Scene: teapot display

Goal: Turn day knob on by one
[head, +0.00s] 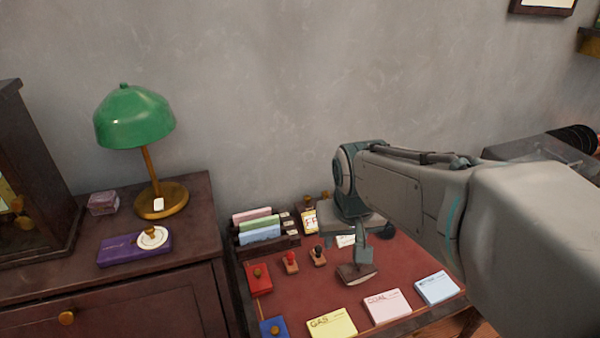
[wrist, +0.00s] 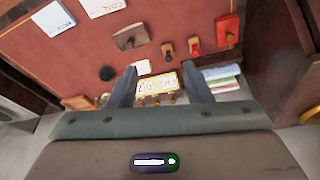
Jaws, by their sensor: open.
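A small desk calendar (head: 309,221) with a pale face and yellow frame stands at the back of the red desk. In the head view my gripper hides its right part. In the wrist view the calendar (wrist: 157,87) appears upside down between my two fingers, its lettering too small to read surely. Brass knobs (head: 308,201) show on its top; which is the day knob I cannot tell. My gripper (wrist: 158,68) is open, with a finger to either side of the calendar and nothing held. In the head view my gripper (head: 350,232) is above the desk's back part.
A rack of coloured cards (head: 260,230) stands left of the calendar. Stamps (head: 291,262), a red box (head: 258,278) and a blotter (head: 356,275) lie in front. Yellow (head: 332,322), pink (head: 388,306) and blue cards (head: 437,288) line the front edge. A green lamp (head: 135,118) stands on the left cabinet.

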